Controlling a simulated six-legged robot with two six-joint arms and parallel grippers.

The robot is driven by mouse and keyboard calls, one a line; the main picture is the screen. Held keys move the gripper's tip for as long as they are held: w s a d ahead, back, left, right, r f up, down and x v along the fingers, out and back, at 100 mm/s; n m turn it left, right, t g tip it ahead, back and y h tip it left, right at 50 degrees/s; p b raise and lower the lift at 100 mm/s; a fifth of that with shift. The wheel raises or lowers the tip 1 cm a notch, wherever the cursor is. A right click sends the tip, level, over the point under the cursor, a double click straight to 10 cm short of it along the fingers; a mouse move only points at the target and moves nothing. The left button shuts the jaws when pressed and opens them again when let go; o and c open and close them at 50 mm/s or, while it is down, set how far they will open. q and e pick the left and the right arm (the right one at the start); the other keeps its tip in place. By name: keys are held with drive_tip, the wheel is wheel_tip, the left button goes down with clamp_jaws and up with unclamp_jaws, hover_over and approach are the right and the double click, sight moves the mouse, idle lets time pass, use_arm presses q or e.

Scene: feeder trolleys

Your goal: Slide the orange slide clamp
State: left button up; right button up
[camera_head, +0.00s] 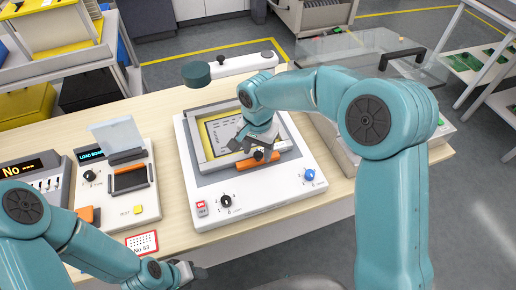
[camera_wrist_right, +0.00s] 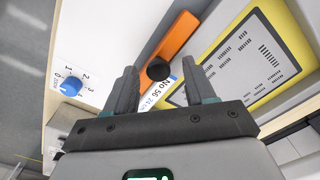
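The orange slide clamp (camera_head: 271,158) lies along the front edge of a framed yellow board (camera_head: 285,128) on a white machine. It carries a round black knob (camera_head: 258,155). In the right wrist view, the orange bar (camera_wrist_right: 178,35) runs diagonally, with its knob (camera_wrist_right: 158,69) between the fingertips. My right gripper (camera_head: 256,150) is over the clamp; its fingers (camera_wrist_right: 158,66) stand apart on either side of the knob. I cannot tell whether they touch it. My left gripper (camera_head: 193,272) is low at the bottom, away from the clamp, and its opening is unclear.
The white machine (camera_head: 192,177) has a blue dial (camera_head: 309,174), a black dial (camera_head: 226,201) and a red switch (camera_head: 201,208). A smaller device (camera_head: 144,200) with a tilted clear flap stands to its left. A transparent cover (camera_head: 345,55) is at the right. Bare table (camera_head: 173,215) shows between the devices.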

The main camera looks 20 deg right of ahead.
sight(258, 154)
drive_tip(key=shift+s, duration=0.1)
wheel_tip(258, 154, up, 16)
drive_tip(key=shift+r, duration=0.15)
idle(0.3)
idle(0.5)
